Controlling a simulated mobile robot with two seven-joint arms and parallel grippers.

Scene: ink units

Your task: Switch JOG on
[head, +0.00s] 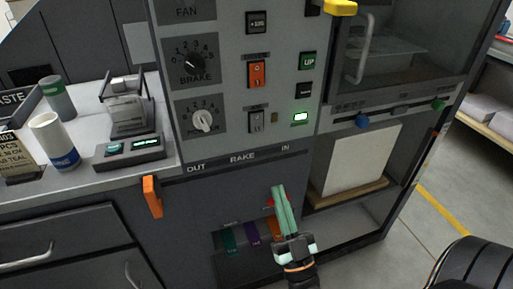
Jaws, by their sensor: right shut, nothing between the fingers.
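On the grey machine's control panel (236,140), a small grey rocker switch (256,121) sits right of the lower white dial. The tiny label above it may read JOG, but it is too small to be sure, and I cannot tell its position. An orange rocker switch (257,74) is above it. My right gripper (279,189) has pale green fingers, shut and empty. It comes up from the bottom and shows below the panel, in front of the machine's lower part, apart from the switch. My left gripper is out of view.
A green UP button (307,61), a black button (304,90) and a lit green lamp (301,117) are right of the switches. The BRAKE dial (193,63) is left. An orange handle (152,196) juts out lower left. A white cup (54,140) stands on the counter.

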